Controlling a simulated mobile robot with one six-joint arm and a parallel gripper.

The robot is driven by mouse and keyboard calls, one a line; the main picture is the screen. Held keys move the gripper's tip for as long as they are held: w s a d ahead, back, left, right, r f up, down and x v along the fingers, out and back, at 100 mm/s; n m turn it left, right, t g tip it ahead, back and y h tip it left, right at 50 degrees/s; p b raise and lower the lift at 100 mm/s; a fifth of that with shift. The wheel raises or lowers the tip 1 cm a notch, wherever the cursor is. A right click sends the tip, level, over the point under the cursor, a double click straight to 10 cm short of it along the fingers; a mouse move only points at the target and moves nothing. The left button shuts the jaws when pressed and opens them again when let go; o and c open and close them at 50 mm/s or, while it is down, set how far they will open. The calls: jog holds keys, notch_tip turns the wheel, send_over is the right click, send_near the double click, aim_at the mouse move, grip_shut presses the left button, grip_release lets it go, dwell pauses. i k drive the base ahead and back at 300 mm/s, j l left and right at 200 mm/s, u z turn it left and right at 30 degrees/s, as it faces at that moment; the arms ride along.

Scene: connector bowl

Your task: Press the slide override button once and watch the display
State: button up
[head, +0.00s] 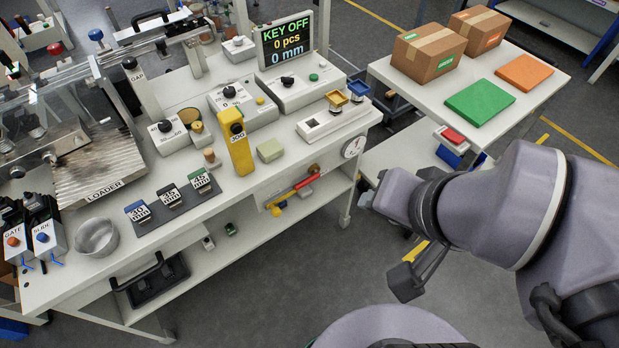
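The slide override button is the blue button on the box labelled SLIDE (44,236), at the far left of the white bench. A box labelled GATE (15,240) with an orange button stands just left of it. The display (285,42) at the back of the bench reads KEY OFF, 0 pcs, 0 mm. My gripper (415,262) hangs over the floor to the right of the bench, far from the slide box. Only part of it shows, and its opening cannot be made out.
A metal bowl (96,237) stands right of the slide box, near the bench's front edge. The loader (100,170) rises behind it. A yellow post (236,145) stands mid-bench. A side table (440,85) holds two cartons. The grey floor in front is clear.

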aim_at(41, 237)
jog(key=j+u, duration=0.1)
jog(key=u, duration=2.15)
